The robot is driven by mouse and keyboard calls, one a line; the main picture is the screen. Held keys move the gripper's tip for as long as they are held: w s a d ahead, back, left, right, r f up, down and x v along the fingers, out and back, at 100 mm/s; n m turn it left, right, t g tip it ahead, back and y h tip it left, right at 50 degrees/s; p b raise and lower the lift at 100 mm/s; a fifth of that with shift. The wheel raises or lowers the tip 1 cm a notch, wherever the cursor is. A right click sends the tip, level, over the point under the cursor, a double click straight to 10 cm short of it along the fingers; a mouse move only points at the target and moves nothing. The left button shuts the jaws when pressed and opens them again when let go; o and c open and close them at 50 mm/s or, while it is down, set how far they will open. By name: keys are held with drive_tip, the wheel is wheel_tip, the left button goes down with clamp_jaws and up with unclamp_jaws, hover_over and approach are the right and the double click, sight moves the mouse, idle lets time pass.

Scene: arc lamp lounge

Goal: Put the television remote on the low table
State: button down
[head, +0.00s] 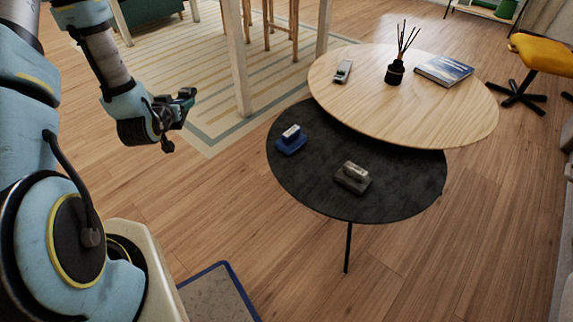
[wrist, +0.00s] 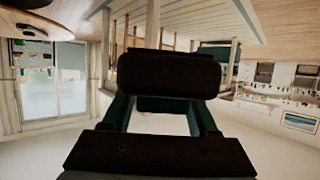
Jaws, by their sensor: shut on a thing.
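My gripper (head: 180,108) is at the left, in the air over the rug and floor, apart from the tables. It is shut on a dark block with rounded edges (wrist: 170,75), which lies across the fingertips in the wrist view. It may be the television remote, but its face and buttons are hidden. The low table has a round black top (head: 315,185) and a round pale wood top (head: 440,115), the black one lower. A slim grey and dark device (head: 343,71) lies on the wood top; I cannot tell what it is.
The black top holds a blue block with a white piece (head: 291,140) and a dark block with a grey piece (head: 352,178). The wood top holds a reed diffuser (head: 395,72) and a blue book (head: 444,69). The black top has bare room around its blocks. A yellow chair (head: 543,54) stands right.

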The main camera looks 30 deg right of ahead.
drive_tip(key=s+d+f+m+g+h+b, duration=0.3)
drive_tip(key=s+d+m+b, duration=0.1)
drive_tip(key=d, duration=0.7)
drive_tip(key=m+g+h+b, duration=0.3)
drive_tip(key=m+g+b, duration=0.65)
drive_tip(key=b, duration=0.35)
hover_over(310, 159)
wheel_tip(310, 159, down, 4)
drive_tip(key=shift+n+g, duration=0.25)
wheel_tip(310, 159, down, 9)
drive_tip(key=b, duration=0.3)
drive_tip(key=shift+s+f+b, duration=0.1)
drive_tip(key=shift+b, duration=0.3)
drive_tip(key=shift+f, duration=0.15)
drive_tip(key=shift+c, duration=0.8)
unclamp_jaws()
